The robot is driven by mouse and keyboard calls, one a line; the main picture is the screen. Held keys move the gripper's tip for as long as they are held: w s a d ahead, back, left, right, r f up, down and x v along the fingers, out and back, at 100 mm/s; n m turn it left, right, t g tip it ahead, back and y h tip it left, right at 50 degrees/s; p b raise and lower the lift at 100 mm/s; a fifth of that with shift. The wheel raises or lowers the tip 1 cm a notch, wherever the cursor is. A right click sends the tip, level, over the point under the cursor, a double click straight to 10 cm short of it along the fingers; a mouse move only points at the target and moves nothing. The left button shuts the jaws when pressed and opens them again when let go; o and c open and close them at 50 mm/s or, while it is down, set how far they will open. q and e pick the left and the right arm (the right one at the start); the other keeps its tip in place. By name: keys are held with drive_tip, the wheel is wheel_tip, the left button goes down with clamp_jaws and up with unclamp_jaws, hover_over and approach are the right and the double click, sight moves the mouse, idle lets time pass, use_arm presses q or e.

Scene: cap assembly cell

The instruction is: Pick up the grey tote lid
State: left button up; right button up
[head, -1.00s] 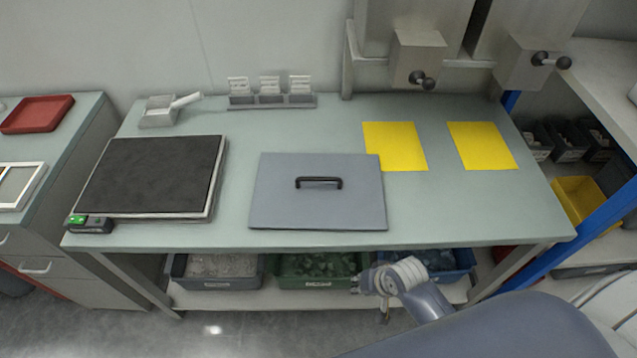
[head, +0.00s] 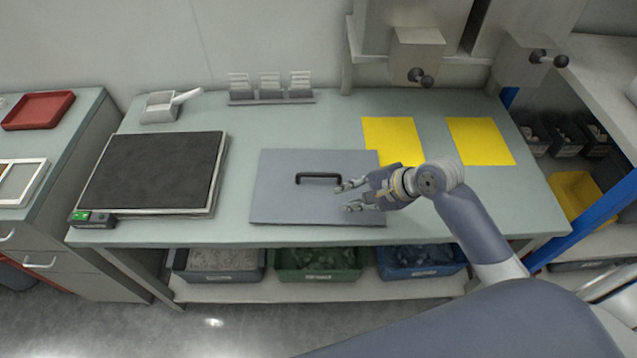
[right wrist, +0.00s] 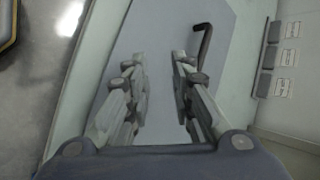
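The grey tote lid (head: 285,205) lies flat on the table, with a black handle (head: 318,177) standing up from its middle. My right gripper (head: 346,197) is over the right part of the lid, just right of the handle, its fingers pointing left. It is open and empty. In the right wrist view the lid (right wrist: 165,60) lies beyond the two parted fingers of the gripper (right wrist: 162,62). The handle (right wrist: 201,40) shows there beside the right finger, not between the fingers. My left gripper is in neither view.
A black-topped plate (head: 150,172) lies left of the lid. Two yellow sheets (head: 395,138) lie behind and to the right. A scoop (head: 162,106) and a small rack (head: 271,98) stand at the back. Bins (head: 318,262) sit on the shelf below. The table between plate and lid is clear.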

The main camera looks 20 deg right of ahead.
sight(321, 175)
drive_tip(key=w+m, duration=0.1)
drive_tip(key=w, duration=0.1)
drive_tip(key=w+m, duration=0.1)
drive_tip(key=w, duration=0.1)
drive_tip(key=w+a+m+t, duration=0.1)
drive_tip(key=w, duration=0.2)
drive_tip(key=shift+w+f+m+y, duration=0.1)
drive_tip(key=shift+m+y, duration=0.3)
drive_tip(key=shift+x, duration=2.7)
drive_tip(key=shift+a, duration=0.15)
clamp_jaws()
